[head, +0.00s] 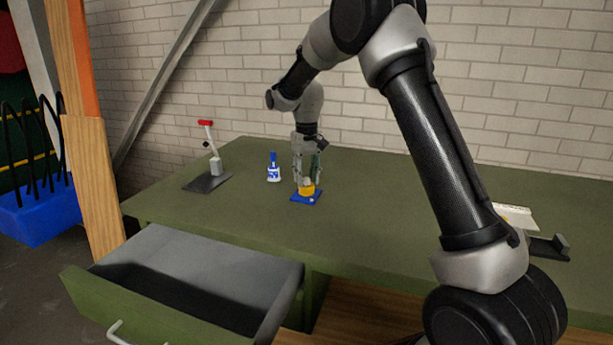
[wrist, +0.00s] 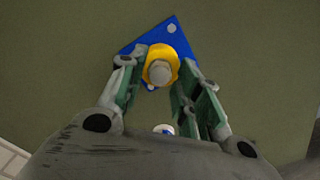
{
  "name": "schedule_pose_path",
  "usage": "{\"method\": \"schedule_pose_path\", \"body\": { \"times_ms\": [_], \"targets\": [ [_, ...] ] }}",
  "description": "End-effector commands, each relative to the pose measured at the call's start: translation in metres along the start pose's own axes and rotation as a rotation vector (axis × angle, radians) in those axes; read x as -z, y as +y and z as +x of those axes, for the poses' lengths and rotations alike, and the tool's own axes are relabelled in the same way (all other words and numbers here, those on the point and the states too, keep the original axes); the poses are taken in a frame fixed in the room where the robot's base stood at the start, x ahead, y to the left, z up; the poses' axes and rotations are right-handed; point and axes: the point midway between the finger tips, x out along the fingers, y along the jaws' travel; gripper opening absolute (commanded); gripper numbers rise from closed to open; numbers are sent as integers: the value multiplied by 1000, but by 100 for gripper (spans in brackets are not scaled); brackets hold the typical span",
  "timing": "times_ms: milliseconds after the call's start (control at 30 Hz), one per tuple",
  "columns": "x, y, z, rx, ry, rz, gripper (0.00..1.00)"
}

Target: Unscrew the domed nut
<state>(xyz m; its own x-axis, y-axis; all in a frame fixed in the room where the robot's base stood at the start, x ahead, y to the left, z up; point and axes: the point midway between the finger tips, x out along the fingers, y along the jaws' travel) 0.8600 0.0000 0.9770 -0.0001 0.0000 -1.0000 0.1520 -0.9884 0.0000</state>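The domed nut (wrist: 159,71) is a grey rounded piece in the middle of a yellow round part (wrist: 160,52), on a blue plate (wrist: 172,29). In the head view the yellow part (head: 307,190) and the blue plate (head: 306,198) rest on the green bench. My gripper (wrist: 157,77) points down over them, with its fingers apart on either side of the nut and yellow part. A gap seems to show between the fingers and the nut. In the head view my gripper (head: 305,180) hides part of the nut.
A blue and white bottle (head: 273,170) stands left of the plate. A lever with a red handle (head: 206,123) on a dark base stands farther left. An open drawer (head: 190,285) juts from the bench front. A white item (head: 515,215) lies at the right. The bench (head: 375,190) is otherwise mostly clear.

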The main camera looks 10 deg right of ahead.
Motion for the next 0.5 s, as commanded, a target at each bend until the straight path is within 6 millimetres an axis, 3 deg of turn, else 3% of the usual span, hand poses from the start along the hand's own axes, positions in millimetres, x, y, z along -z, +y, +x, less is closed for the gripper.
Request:
{"method": "schedule_pose_path", "body": {
  "times_ms": [67,267,400,500],
  "targets": [
    [0,0,0,0,0,-1,33],
    [0,0,0,0,0,-2,0],
    [0,0,0,0,0,-13,0],
    [0,0,0,0,0,-113,0]
  ]
}}
